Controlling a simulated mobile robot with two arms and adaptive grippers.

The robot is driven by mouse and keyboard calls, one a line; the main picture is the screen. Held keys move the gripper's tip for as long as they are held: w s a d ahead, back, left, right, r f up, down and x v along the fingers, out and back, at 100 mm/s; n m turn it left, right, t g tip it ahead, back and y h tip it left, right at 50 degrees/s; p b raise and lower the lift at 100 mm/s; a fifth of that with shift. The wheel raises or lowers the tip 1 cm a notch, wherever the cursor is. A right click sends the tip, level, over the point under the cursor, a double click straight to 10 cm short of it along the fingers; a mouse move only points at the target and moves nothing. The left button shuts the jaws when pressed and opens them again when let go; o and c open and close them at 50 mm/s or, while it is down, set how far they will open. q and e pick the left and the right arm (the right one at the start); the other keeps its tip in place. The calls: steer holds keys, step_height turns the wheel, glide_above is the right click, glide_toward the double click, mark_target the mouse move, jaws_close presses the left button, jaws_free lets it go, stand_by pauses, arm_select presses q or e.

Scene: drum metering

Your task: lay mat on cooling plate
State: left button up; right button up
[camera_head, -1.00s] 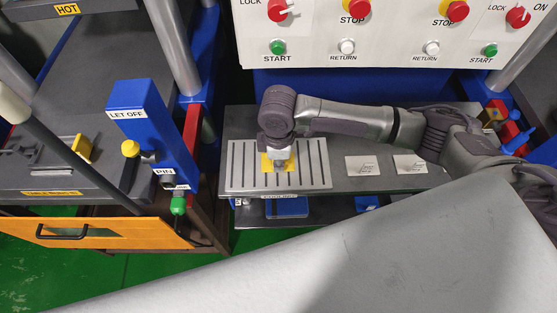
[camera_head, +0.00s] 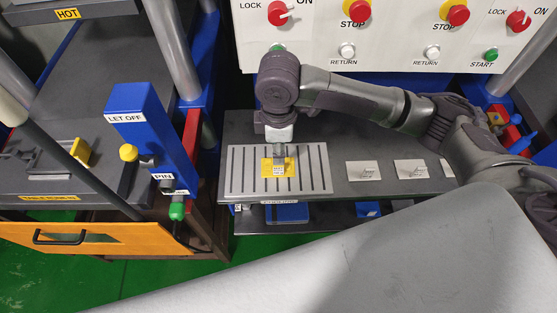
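The light grey slotted cooling plate (camera_head: 237,180) lies on the dark bench in the middle of the head view. A small yellow piece with a white label, which looks like the mat (camera_head: 268,167), is flat on or just over its middle. My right gripper (camera_head: 279,153) points down directly above the yellow piece, at its far edge in the picture. Its fingertips are small and dark, so I cannot tell whether they touch the piece or how far apart they are. My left gripper is not in view.
A blue LET OFF post (camera_head: 137,125) and an orange drawer front (camera_head: 100,238) stand left. The control panel (camera_head: 390,30) is behind. A large pale surface fills the lower right.

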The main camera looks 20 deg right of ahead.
steer(key=shift+r, duration=1.8)
